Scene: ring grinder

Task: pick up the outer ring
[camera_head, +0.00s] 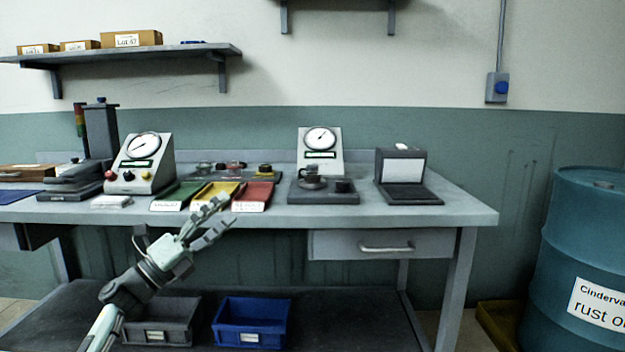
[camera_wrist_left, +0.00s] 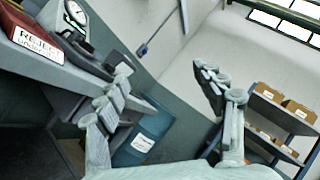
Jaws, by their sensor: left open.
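My left gripper (camera_head: 220,210) is open and empty in the head view, in front of the bench's front edge, near the red tray (camera_head: 254,194). In the left wrist view the open fingers (camera_wrist_left: 163,78) have nothing between them. No outer ring can be made out for certain. Small round dark and metal parts (camera_head: 311,172) sit on the base of the right dial gauge (camera_head: 320,140). Other small round parts (camera_head: 265,169) lie behind the trays, too small to tell apart. My right gripper is not in view.
A green tray (camera_head: 178,195) and a yellow tray (camera_head: 213,190) lie beside the red one on the workbench (camera_head: 465,212). A left dial gauge (camera_head: 143,165) and a laptop-like device (camera_head: 405,178) flank them. A blue bin (camera_head: 250,322) and grey bin (camera_head: 160,328) sit below; a drum (camera_head: 590,230) stands right.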

